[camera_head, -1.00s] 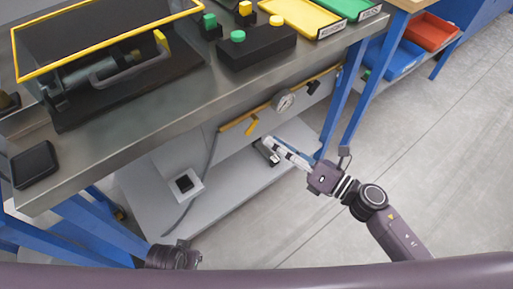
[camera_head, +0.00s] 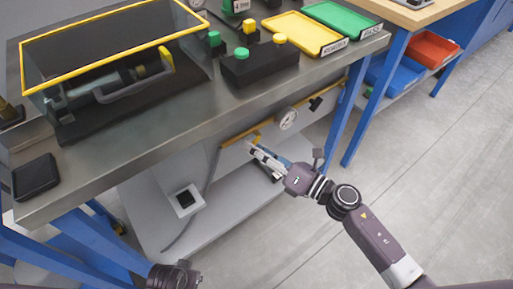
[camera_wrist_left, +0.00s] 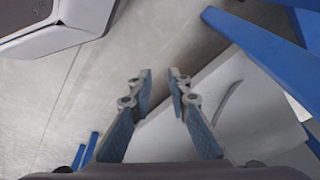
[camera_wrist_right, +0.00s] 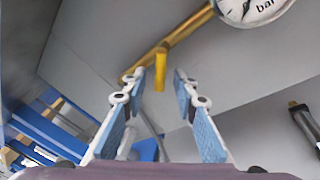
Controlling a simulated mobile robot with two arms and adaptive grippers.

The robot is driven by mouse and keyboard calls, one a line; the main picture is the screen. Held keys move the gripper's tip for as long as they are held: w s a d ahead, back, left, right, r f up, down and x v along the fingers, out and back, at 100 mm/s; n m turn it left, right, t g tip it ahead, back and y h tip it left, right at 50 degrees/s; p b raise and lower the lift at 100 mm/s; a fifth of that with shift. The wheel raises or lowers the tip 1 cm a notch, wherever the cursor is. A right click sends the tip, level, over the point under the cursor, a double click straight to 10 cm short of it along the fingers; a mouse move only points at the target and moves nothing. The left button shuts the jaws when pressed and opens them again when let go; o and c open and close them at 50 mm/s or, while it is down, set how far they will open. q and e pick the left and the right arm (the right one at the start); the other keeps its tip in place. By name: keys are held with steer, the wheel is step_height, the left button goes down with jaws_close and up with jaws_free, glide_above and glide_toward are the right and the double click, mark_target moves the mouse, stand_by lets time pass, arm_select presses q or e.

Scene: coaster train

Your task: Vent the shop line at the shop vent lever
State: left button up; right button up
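The yellow lever (camera_wrist_right: 161,70) hangs down from a yellow pipe (camera_wrist_right: 190,30) under the bench. In the right wrist view it appears between my right gripper's fingertips (camera_wrist_right: 160,76), which are apart with clear space on both sides. I cannot tell whether the tips reach its depth. In the head view, my right gripper (camera_head: 254,151) is just below the lever (camera_head: 257,138) and pipe. A round gauge (camera_head: 288,119) marked "bar" sits on the pipe, right of the lever. My left gripper (camera_wrist_left: 159,78) is open and empty; its fingers are hidden in the head view.
The steel bench (camera_head: 190,115) overhangs the pipe. A black-handled valve (camera_head: 316,103) is farther right on the pipe. A lower grey shelf (camera_head: 225,205) and blue bench legs (camera_head: 356,118) are nearby. Open floor (camera_head: 440,180) lies to the right.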

steer(key=shift+c, duration=0.5)
jaws_close()
